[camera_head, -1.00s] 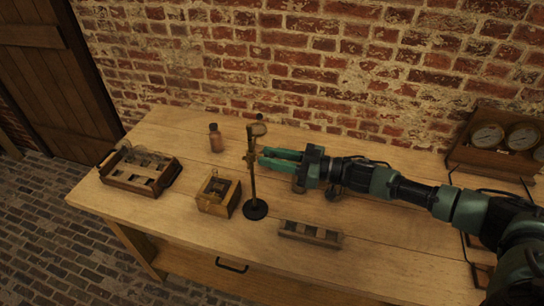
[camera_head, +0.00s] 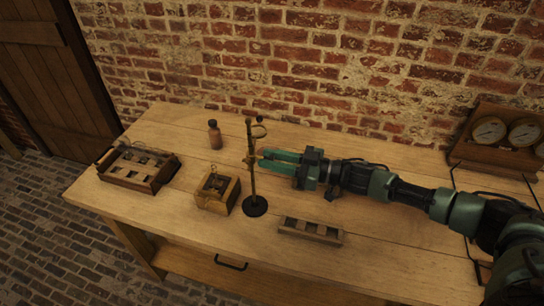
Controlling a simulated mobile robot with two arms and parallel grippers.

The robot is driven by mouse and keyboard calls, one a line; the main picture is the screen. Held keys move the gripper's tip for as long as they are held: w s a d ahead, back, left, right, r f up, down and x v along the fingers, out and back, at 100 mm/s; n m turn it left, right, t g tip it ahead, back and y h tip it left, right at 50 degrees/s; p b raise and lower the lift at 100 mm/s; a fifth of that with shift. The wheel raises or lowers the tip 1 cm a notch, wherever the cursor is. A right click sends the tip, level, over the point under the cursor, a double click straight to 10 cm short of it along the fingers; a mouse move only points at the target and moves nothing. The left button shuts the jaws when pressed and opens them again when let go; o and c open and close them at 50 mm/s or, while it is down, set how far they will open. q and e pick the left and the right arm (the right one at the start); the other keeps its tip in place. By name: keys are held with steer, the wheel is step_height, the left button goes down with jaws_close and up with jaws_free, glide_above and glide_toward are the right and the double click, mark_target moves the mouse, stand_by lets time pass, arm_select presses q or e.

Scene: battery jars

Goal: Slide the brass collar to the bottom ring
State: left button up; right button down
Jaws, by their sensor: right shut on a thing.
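An upright stand with a slim vertical rod (camera_head: 253,180) rises from a round black base (camera_head: 255,206) near the middle of the workbench. A thin ring (camera_head: 259,131) sticks out near its top. The small brass collar (camera_head: 251,158) sits partway up the rod, below that ring. My right gripper (camera_head: 262,158) reaches in from the right with its green fingers level, and it is shut on the collar at the rod. The fingertips partly hide the collar. I cannot make out ring marks lower on the rod. My left gripper is out of view.
A wooden box (camera_head: 218,190) stands left of the base, and a wooden tray (camera_head: 139,168) lies farther left. A brown bottle (camera_head: 215,135) stands behind. A slotted wooden rack (camera_head: 310,231) lies front right. A gauge panel (camera_head: 500,140) stands at the far right.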

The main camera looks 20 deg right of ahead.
step_height(320, 180, down, 2)
steer(key=shift+f, duration=0.1)
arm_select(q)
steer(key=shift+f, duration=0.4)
arm_select(e)
steer(key=shift+s, duration=0.1)
steer(key=c, duration=1.2)
jaws_free()
steer(key=shift+r, duration=0.2)
arm_select(q)
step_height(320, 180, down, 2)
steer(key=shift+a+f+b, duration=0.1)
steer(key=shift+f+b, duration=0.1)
steer(key=shift+b, duration=1)
arm_select(e)
steer(key=v, duration=0.7)
steer(key=shift+s+d, duration=0.1)
steer(key=shift+d, duration=0.2)
